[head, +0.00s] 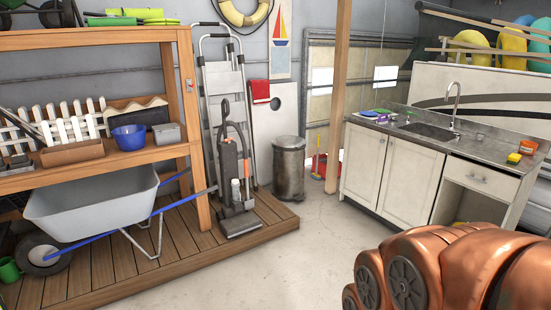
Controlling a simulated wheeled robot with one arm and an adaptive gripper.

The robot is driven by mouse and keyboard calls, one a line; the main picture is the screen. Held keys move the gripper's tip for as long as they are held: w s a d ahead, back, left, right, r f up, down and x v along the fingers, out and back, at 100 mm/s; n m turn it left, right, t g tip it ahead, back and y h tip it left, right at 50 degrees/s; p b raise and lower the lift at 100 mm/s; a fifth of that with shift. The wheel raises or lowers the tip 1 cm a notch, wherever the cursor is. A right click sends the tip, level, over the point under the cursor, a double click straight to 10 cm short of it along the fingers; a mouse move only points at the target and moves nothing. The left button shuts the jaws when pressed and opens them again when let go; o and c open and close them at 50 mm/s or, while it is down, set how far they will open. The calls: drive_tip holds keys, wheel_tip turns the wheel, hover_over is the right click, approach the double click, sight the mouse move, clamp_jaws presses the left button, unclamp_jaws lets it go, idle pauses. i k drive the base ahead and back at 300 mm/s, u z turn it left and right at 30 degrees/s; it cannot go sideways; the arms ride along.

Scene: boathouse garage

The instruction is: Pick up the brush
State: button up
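I cannot make out a brush for certain. Several small coloured items lie at the far left end of the grey counter (465,148): a green one (369,114), a purple one (381,111) and a bluish one (393,117). They are too small to tell apart as brush, sponge or cloth. An orange container (528,147) and a yellow-orange item (514,158) sit at the counter's right end. Part of my copper-coloured arm fills the lower right corner. My gripper is out of view.
The counter has a sink (428,131) with a tap (454,101). A wooden shelf unit, a wheelbarrow (90,205) and an upright vacuum cleaner (235,172) stand on the left. A dark bin (289,168) and a wooden post (339,90) are behind. The middle floor is clear.

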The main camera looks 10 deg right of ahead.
sight(381, 122)
drive_tip(key=z, duration=0.4)
drive_tip(key=i, duration=2.1)
drive_tip(key=z, duration=0.95)
drive_tip(key=i, duration=1.95)
drive_tip(key=z, duration=0.3)
drive_tip(key=i, duration=0.9)
drive_tip(key=u, duration=1.15)
drive_tip(key=i, duration=0.75)
drive_tip(key=u, duration=0.7)
